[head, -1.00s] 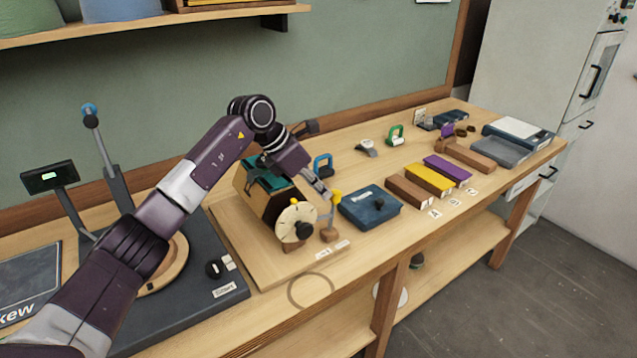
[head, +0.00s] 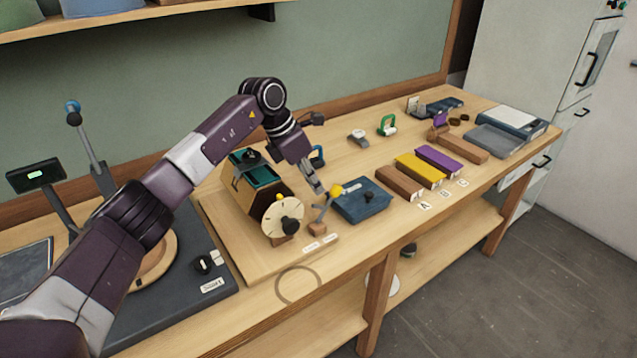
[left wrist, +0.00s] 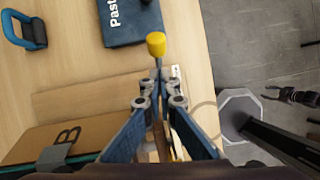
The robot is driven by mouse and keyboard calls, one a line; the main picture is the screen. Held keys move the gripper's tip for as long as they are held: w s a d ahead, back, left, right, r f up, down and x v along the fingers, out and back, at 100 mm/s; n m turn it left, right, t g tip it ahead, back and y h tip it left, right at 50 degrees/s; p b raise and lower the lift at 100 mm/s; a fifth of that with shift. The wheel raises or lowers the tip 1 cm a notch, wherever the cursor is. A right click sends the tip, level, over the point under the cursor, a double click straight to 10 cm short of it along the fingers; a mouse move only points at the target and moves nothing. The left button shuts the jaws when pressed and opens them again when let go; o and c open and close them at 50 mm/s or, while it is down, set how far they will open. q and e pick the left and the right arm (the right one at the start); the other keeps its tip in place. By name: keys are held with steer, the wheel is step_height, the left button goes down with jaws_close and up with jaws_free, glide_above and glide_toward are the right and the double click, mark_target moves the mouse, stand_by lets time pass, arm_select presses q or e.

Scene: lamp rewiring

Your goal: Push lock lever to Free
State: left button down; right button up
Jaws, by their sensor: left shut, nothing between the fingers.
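The lock lever (head: 326,207) is a thin lever with a yellow knob on a small wooden block, in front of the winding box (head: 262,190) with its cream dial (head: 283,217). It leans to the right in the head view. Two small white labels (head: 320,243) lie by its foot, too small to read. My left gripper (head: 321,190) is shut and empty, its tips beside the lever just below the knob. In the left wrist view the yellow knob (left wrist: 156,44) shows just beyond the closed fingertips (left wrist: 159,77); contact is hard to tell.
A blue box (head: 362,202) stands right of the lever, close to the knob. Brown, yellow and purple blocks (head: 418,170) lie farther right. A dark part of mine, seemingly the right gripper (left wrist: 290,96), shows small over the floor in the left wrist view.

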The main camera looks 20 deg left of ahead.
arm_select(q)
steer(key=shift+s+a, duration=0.1)
steer(key=shift+a, duration=0.05)
arm_select(e)
steer(key=shift+w, duration=0.15)
arm_select(q)
steer(key=shift+r, duration=0.15)
arm_select(e)
steer(key=shift+d+r, duration=0.1)
steer(key=shift+d, duration=0.1)
arm_select(q)
step_height(320, 180, up, 10)
steer(key=a+p, duration=0.2)
steer(key=p, duration=0.4)
steer(key=shift+s+f, duration=0.2)
steer(key=shift+s, duration=0.15)
arm_select(e)
step_height(320, 180, up, 6)
steer(key=shift+w, duration=0.35)
steer(key=shift+a, duration=0.2)
